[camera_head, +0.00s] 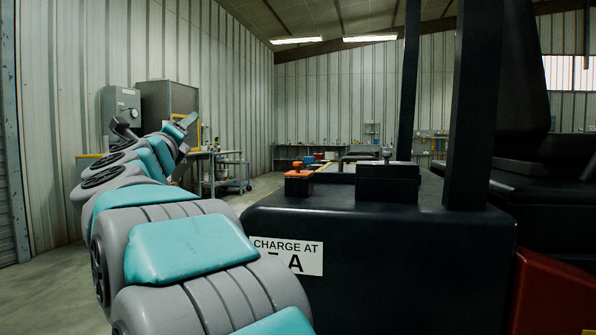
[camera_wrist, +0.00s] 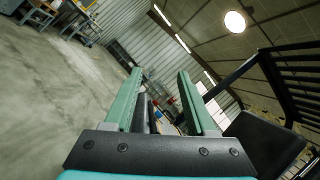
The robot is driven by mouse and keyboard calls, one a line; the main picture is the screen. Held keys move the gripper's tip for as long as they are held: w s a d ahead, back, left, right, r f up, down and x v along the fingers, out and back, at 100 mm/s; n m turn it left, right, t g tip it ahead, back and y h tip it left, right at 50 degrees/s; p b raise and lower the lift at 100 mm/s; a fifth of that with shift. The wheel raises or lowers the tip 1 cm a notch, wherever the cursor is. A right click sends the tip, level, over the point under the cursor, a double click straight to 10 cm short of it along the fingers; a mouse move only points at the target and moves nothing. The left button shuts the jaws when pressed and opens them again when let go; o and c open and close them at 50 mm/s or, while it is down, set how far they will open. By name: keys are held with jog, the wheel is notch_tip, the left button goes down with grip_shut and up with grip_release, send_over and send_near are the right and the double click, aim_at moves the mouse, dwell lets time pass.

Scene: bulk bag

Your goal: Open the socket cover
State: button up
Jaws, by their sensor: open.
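I cannot tell for sure which part is the socket cover. A black box (camera_head: 388,183) with a lighter top edge and a small knob sits on top of the dark truck body (camera_head: 385,245). An orange block with a knob (camera_head: 299,182) stands left of it. My gripper (camera_head: 187,122) is raised at the left in the head view, well apart from both. In the wrist view my gripper (camera_wrist: 159,73) has its two green fingers spread, with nothing held between them. The wrist view is tilted and shows no clear socket cover.
A label (camera_head: 287,257) reading "CHARGE AT" and a partly hidden current value is on the truck's side; my arm hides part of it. Black posts (camera_head: 472,105) rise from the truck. A grey wall box (camera_head: 121,110), a workbench (camera_head: 215,153) and a cart (camera_head: 232,172) stand behind. Floor at left is clear.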

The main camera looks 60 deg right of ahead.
jog(key=s+d+f+m+g+h, duration=0.2)
jog(key=s+d+m+g+h, duration=0.1)
jog(key=s+d+m+g, duration=0.6)
jog(key=m+g+y+b, duration=0.2)
jog(key=m+g+y, duration=0.1)
jog(key=m+g, duration=0.65)
send_near(308, 172)
jog(key=d+r, duration=0.1)
jog(key=s+d+r+m+t, duration=0.1)
jog(key=shift+s+d+r, duration=0.1)
jog(key=shift+s+r, duration=0.15)
jog(key=shift+t, duration=0.35)
jog(key=shift+p+x, duration=0.75)
jog(key=shift+x, duration=3.05)
jog(key=shift+c, duration=0.2)
grip_shut()
